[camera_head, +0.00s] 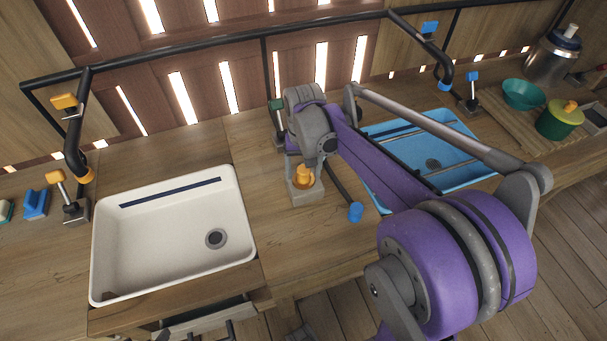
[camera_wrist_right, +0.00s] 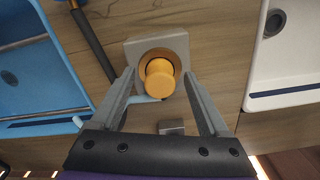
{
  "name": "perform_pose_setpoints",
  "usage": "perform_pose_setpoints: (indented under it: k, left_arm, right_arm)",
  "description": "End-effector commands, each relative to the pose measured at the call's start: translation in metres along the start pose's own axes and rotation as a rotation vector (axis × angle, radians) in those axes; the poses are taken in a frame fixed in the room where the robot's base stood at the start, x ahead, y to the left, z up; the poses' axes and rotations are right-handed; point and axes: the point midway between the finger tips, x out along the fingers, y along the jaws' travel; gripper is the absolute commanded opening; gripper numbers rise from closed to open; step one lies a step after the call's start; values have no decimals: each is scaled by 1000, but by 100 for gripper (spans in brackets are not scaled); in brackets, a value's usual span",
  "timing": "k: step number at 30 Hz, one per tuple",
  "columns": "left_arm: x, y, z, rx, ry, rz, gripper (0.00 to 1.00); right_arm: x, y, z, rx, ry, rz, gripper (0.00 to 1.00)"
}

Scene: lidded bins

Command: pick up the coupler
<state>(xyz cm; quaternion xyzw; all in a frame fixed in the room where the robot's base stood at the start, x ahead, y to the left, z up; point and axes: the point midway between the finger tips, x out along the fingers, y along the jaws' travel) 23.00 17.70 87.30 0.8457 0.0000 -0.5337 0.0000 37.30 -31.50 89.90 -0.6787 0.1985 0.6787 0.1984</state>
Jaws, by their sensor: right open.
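The coupler appears to be the small orange-yellow round piece (camera_head: 303,175) standing in a grey square block on the counter between the two sinks. In the right wrist view it is the orange knob (camera_wrist_right: 160,82), seated in a round hole of the grey block (camera_wrist_right: 177,43). My right gripper (camera_wrist_right: 158,77) is open, with one finger on each side of the coupler in that view. Contact cannot be made out. In the head view my right wrist hangs just over the block and hides part of it. My left gripper is not in view.
A white sink (camera_head: 108,245) lies left of the block, a blue sink (camera_head: 462,128) right. A dark rod with a blue end (camera_head: 355,211) stands close to the block's right. A dark pipe (camera_head: 200,51) runs along the back. A green pot (camera_head: 558,123) stands far right.

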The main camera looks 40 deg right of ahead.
Motion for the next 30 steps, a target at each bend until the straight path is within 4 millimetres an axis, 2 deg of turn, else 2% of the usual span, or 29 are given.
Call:
perform_pose_setpoints:
  k: [8,11,21,22,30]
  left_arm:
    - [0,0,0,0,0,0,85]
    - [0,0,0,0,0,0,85]
    - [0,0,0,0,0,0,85]
    - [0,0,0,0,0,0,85]
    - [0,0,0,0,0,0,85]
  right_arm:
    - [6,0,0,0,0,0,78]
    - [6,0,0,0,0,0,64]
    - [5,0,0,0,0,0,3]
    - [5,0,0,0,0,0,0]
    - [5,0,0,0,0,0,0]
